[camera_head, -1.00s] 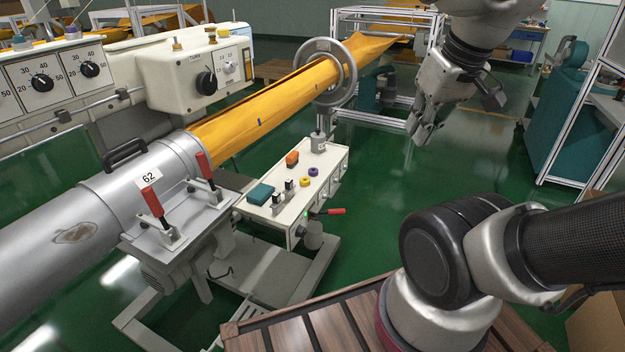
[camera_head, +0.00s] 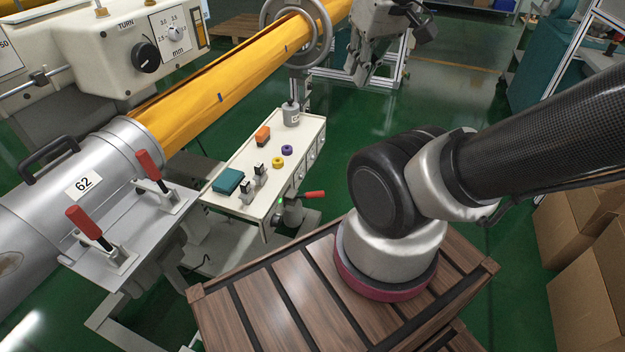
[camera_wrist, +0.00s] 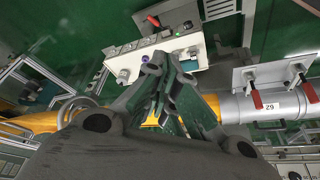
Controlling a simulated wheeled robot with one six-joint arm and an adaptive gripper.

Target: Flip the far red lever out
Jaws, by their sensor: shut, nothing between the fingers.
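The far red lever (camera_head: 150,167) stands tilted upward on a metal plate beside the grey tube, at the end nearer the yellow felt. It also shows in the wrist view (camera_wrist: 256,95), right of my fingers. The near red lever (camera_head: 86,224) stands on the same plate, similarly raised, and shows at the far right of the wrist view (camera_wrist: 310,90). My gripper (camera_head: 360,72) is shut and empty at the top of the head view, well away from both levers. In the wrist view my fingers (camera_wrist: 162,92) appear in front of the felt and white box.
A white control box (camera_head: 270,172) with knobs, a teal block and a red-handled lever (camera_head: 314,194) stands between the plate and my arm. The yellow felt (camera_head: 220,95) runs through a metal ring (camera_head: 300,38). Cardboard boxes (camera_head: 575,240) stand at right. Green floor lies open behind the box.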

